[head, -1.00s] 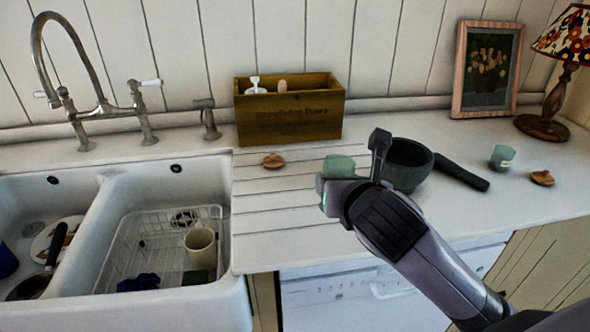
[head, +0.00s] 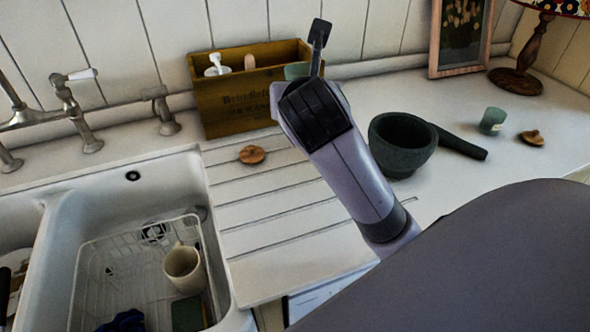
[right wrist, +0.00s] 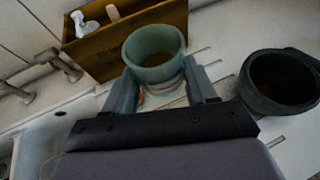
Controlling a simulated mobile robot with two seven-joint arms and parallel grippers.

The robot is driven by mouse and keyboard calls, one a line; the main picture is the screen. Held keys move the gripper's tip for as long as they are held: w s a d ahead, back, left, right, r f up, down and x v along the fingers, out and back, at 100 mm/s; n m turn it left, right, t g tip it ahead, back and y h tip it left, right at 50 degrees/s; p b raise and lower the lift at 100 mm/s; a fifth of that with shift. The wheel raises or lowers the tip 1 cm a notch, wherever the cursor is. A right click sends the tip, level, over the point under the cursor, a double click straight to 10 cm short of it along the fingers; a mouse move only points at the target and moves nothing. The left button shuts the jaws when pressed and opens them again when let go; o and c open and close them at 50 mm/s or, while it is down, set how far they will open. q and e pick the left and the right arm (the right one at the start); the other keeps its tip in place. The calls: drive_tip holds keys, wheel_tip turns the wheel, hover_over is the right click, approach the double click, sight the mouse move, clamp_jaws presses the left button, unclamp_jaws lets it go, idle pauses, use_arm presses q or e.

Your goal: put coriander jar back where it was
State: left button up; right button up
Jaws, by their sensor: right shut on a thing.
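An open green jar (right wrist: 160,72) without a lid is between the two fingers of my right gripper (right wrist: 166,84) in the right wrist view. The gripper is shut on it. In the head view only a bit of this jar (head: 296,71) shows past my right gripper (head: 312,72), by the right end of the wooden box (head: 235,110). I cannot read a label on it. A second green jar (head: 492,121) stands on the counter at the right. One wooden lid (head: 252,154) lies on the drainboard before the box, another (head: 531,138) beside the second jar. My left gripper is out of view.
The box holds a white-topped bottle (head: 217,66) and a pinkish item (head: 250,62). A dark mortar (head: 402,145) and pestle (head: 462,141) are right of my forearm. The sink (head: 130,240) with a rack and mug (head: 183,270) is at the left. A picture frame and lamp stand behind.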

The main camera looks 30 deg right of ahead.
sight(300, 184)
wheel_tip(300, 184, down, 18)
drive_tip(key=shift+f, duration=0.15)
idle(0.3)
drive_tip(key=shift+f, duration=0.1)
drive_tip(key=o, duration=1.1)
drive_tip(key=shift+f, duration=0.1)
drive_tip(key=shift+r, duration=0.2)
drive_tip(key=v, duration=1.2)
drive_tip(key=shift+s, duration=0.1)
drive_tip(key=shift+a, duration=0.1)
